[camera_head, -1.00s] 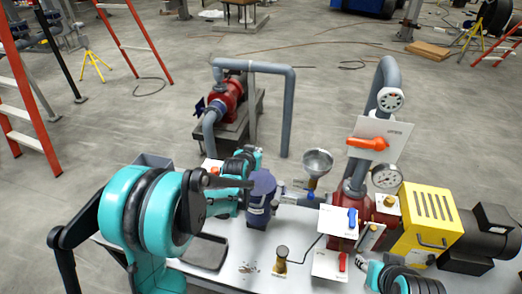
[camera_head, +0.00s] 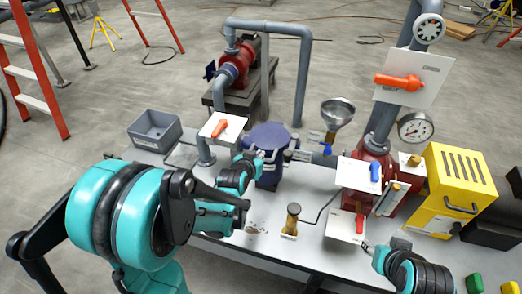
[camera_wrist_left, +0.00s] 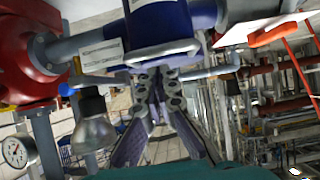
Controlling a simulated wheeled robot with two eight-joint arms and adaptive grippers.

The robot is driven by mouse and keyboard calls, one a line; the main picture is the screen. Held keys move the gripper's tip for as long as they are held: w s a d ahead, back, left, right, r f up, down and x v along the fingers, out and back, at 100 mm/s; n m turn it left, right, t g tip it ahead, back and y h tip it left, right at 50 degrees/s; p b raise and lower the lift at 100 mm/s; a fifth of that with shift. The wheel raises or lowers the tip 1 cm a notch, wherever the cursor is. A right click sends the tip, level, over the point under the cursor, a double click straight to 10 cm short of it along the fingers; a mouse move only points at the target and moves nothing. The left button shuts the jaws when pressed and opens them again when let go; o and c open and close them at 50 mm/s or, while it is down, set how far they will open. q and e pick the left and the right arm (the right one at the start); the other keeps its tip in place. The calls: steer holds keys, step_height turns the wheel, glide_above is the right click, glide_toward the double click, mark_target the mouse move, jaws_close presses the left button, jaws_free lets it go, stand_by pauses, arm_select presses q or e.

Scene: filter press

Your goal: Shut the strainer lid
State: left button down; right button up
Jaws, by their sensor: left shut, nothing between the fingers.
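The blue strainer (camera_head: 268,170) stands on the bench in the pipe line, and its dark blue lid (camera_head: 267,136) shows at its top, looking roughly level. I cannot tell whether the lid is fully seated. My left gripper (camera_head: 256,160) is beside the strainer's left side, close to its upper part. In the left wrist view, the blue strainer (camera_wrist_left: 160,25) fills the top, with a pale band across it, and my left gripper's fingers (camera_wrist_left: 158,88) are shut and empty close to it. My right gripper (camera_head: 370,248) is low at the bench's front right; its opening is unclear.
An orange-handled valve (camera_head: 220,127) is at the left, near a grey bin (camera_head: 155,130). A gauge (camera_head: 416,126) and yellow motor guard (camera_head: 452,190) stand right.

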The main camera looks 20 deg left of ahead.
arm_select(q)
steer(key=shift+s+f+b, duration=0.25)
steer(key=shift+f+b, duration=0.4)
steer(key=shift+f, duration=0.3)
steer(key=shift+s+f+b, duration=0.2)
steer(key=shift+f+b, duration=0.45)
steer(key=shift+f, duration=0.25)
arm_select(e)
steer(key=shift+s+f, duration=0.15)
steer(key=shift+f, duration=0.7)
steer(key=shift+s+f, duration=0.1)
steer(key=shift+f, duration=0.7)
steer(key=shift+r, duration=0.1)
